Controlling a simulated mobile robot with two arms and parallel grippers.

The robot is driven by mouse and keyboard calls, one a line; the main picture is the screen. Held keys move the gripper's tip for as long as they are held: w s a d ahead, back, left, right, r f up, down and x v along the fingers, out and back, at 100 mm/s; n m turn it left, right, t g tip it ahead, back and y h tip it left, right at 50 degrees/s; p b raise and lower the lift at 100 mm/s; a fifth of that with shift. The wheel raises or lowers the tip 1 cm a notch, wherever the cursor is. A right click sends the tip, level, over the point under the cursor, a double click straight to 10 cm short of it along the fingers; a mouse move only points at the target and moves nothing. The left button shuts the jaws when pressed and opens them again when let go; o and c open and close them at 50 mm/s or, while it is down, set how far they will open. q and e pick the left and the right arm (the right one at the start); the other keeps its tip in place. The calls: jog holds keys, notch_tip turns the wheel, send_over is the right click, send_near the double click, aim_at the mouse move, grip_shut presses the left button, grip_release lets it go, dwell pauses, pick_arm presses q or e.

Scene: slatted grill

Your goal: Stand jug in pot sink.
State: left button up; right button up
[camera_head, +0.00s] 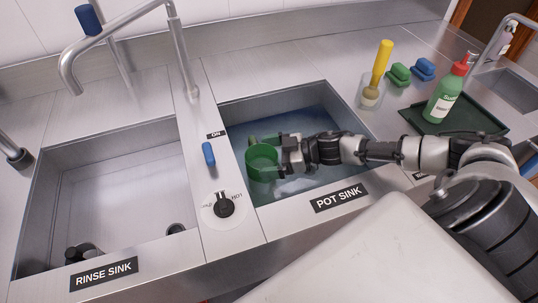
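A green, see-through jug (262,163) is upright inside the pot sink (227,117), near its left wall. My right gripper (285,155) reaches in from the right and meets the jug's right side, where it appears closed on it. The gripper hides that side of the jug, including any handle there. Bluish water and pale foam fill the sink floor; I cannot tell whether the jug's base touches the bottom. My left gripper is not in view.
The rinse sink (110,200) is at the left, with dark items in its front corner. A blue lever (208,154) and black knob (223,206) sit between the sinks. A yellow-handled brush (382,62), sponges (400,74) and a green bottle (444,96) stand behind my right arm.

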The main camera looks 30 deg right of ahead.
jog(key=shift+r, duration=0.15)
jog(key=p+v, duration=0.4)
jog(key=v, duration=0.8)
jog(key=shift+r+p, duration=0.1)
jog(key=shift+p, duration=0.2)
